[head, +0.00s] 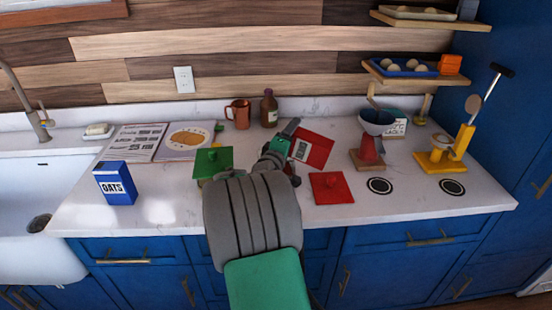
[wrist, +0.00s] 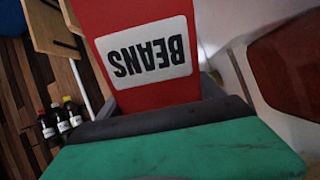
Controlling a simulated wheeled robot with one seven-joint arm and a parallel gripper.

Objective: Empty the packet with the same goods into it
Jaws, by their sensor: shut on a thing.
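A red packet (head: 317,150) is held tilted in my gripper (head: 287,141), above the counter. In the wrist view the packet (wrist: 106,20) shows a white label reading BEANS, upside down, and my gripper (wrist: 165,115) is shut on it. Its mouth is not clearly visible. A red square lid with a knob (head: 332,187) is just right of my gripper; I cannot tell what is under it. A green square lid with a knob (head: 213,161) is to the left, partly behind my arm. A blue packet marked OATS (head: 115,184) stands upright further left.
An open book (head: 160,142), copper mug (head: 238,114) and brown bottle (head: 269,108) are at the back. Two black discs (head: 380,186) (head: 452,187) mark the counter.

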